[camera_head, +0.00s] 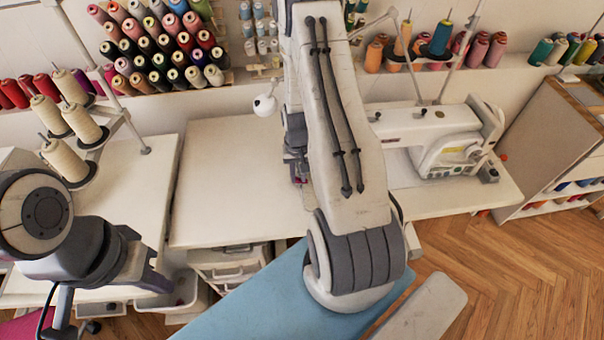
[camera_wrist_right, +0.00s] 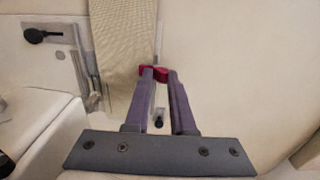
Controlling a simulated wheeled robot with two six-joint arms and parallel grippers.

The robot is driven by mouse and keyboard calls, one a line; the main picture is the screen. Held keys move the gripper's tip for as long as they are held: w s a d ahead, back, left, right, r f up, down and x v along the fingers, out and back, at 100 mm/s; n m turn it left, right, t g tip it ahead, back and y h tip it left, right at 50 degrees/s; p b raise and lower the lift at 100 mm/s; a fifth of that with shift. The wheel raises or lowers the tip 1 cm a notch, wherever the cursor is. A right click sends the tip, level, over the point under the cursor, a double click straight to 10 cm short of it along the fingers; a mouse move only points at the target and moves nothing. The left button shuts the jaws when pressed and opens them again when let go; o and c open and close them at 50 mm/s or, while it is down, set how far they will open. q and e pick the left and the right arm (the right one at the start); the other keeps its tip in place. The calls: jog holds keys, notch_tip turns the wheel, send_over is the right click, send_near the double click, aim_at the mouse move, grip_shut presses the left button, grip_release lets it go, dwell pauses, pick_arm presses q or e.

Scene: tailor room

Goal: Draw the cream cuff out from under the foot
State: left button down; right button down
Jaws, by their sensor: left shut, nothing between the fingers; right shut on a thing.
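The cream cuff (camera_wrist_right: 128,40) is a ribbed strip in the right wrist view, running from the top edge down to the fingertips. My right gripper (camera_wrist_right: 158,72) is shut on its lower end, with red showing at the fingertips. A metal plate (camera_wrist_right: 62,50) of the machine lies left of the cuff. I cannot make out the foot. In the head view my right arm hides the cuff and part of the white sewing machine (camera_head: 440,140); the right gripper (camera_head: 298,170) shows only partly beside the arm. My left gripper (camera_head: 160,282) is shut and empty at lower left.
The white sewing table (camera_head: 225,180) is clear on its left. Spools of thread (camera_head: 155,45) stand along the back. Cream cones (camera_head: 72,130) stand at left. A blue board (camera_head: 270,305) lies in front. A shelf cabinet (camera_head: 550,140) is at right.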

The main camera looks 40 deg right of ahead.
jog(key=shift+w+a, duration=0.2)
jog(key=shift+a, duration=0.05)
jog(key=shift+r, duration=0.1)
jog(key=shift+w+a+r+p, duration=0.1)
jog(key=shift+a+r+p, duration=0.05)
jog(key=shift+r+p, duration=1.95)
jog(key=shift+r, duration=0.1)
